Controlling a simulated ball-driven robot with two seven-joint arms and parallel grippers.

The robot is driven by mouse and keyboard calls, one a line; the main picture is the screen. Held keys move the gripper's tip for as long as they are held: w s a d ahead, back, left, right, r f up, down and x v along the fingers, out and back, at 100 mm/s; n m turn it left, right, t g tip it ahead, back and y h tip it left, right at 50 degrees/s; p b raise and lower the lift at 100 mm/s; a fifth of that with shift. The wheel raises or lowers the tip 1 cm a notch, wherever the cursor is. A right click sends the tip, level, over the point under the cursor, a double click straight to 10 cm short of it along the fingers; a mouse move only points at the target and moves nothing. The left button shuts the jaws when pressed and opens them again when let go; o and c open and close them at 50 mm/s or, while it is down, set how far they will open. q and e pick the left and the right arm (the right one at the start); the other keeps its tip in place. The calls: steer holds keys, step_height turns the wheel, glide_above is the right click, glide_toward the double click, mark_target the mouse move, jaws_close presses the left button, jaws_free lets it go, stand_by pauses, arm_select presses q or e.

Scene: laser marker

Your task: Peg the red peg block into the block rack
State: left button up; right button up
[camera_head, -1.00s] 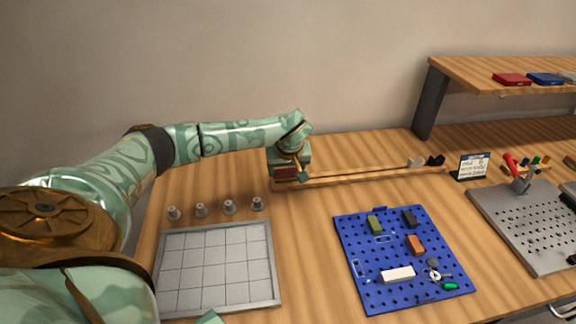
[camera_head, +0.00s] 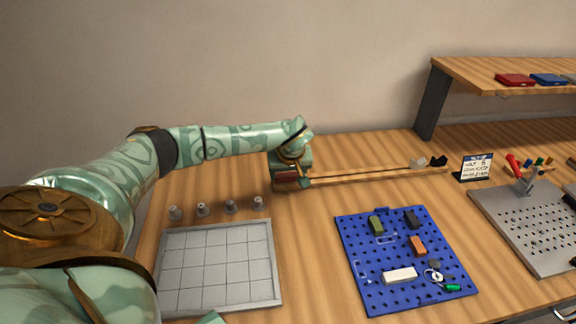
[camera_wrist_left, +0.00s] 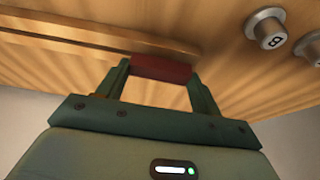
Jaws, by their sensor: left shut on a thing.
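The red peg block (camera_head: 287,177) is held between the fingers of my left gripper (camera_head: 291,176) at the left end of the block rack. It also shows in the left wrist view (camera_wrist_left: 160,68), spanning the gap between the two fingertips (camera_wrist_left: 160,80). The block rack (camera_head: 355,175) is a long, low wooden strip running right along the back of the table. It shows in the left wrist view too (camera_wrist_left: 95,32), just beyond the block. I cannot tell whether the block's underside touches the rack. My right gripper is out of view.
A blue pegboard (camera_head: 350,235) with several blocks lies right of centre. A sign (camera_head: 476,167) stands right.

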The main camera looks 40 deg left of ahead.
arm_select(q)
steer(key=shift+f, duration=0.25)
steer(key=o, duration=1)
steer(key=shift+o, duration=0.2)
steer(key=p+v, duration=0.5)
steer(key=v, duration=1.1)
steer(key=shift+r, duration=0.3)
